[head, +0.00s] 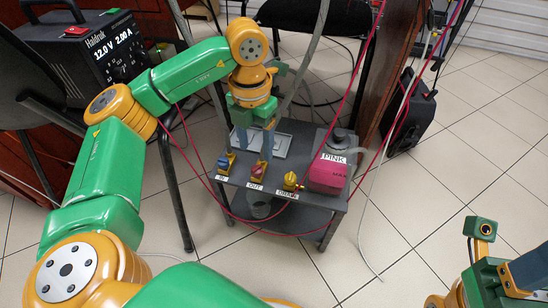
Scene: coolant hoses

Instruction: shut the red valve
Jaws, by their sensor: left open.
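The red valve (258,169) has a red handle on a yellow body. It stands on the front part of a small grey cart, behind a label reading OUT. My left gripper (254,148) reaches down from above, with its two grey fingers apart and nothing visible between them. In the picture its fingertips are just above and behind the red valve; I see no clear contact, and the exact gap is hard to tell.
A blue valve (225,163) labelled IN is left of the red one, and a yellow valve (290,181) labelled DRAIN is right. A pink jug (328,172) stands at the cart's right end. Thin red hoses run around the cart (312,216). A dark chair is at left.

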